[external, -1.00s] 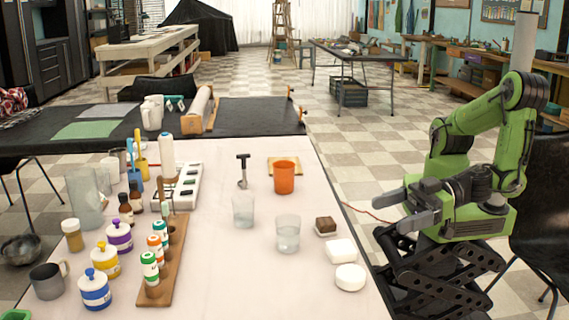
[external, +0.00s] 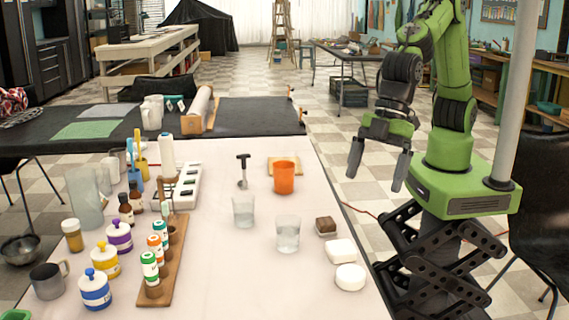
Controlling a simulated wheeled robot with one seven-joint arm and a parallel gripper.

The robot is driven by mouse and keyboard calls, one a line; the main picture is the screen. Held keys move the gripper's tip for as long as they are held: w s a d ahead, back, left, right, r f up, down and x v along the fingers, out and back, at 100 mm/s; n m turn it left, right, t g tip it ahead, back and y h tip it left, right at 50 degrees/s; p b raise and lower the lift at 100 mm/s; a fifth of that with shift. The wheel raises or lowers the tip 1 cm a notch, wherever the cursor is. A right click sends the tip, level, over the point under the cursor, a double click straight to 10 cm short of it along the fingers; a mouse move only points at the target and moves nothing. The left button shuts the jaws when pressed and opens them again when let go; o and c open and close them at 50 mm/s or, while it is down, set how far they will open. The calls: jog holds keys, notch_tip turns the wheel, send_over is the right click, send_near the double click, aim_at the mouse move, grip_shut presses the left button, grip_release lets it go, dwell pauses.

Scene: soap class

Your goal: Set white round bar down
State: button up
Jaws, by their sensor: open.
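The white round bar (external: 350,277) lies flat on the white table (external: 250,285) near its right edge. A white rectangular bar (external: 341,251) lies just behind it, and a brown bar (external: 326,226) sits behind that on a light base. My gripper (external: 378,172) is open and empty. Its two fingers point down, to the right of the table's right edge as seen here, and well above and behind the round bar. It is apart from every bar.
Clear glasses (external: 288,234) and (external: 243,210) stand left of the bars, with an orange cup (external: 284,178) behind. Several lidded jars and bottles (external: 95,290) and a wooden rack (external: 166,260) crowd the left side. The table's front middle is clear.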

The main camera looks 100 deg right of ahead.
send_near(352, 272)
jog(key=b+x, duration=0.4)
jog(key=x, duration=0.5)
jog(key=shift+f, duration=0.1)
jog(key=shift+c, duration=0.3)
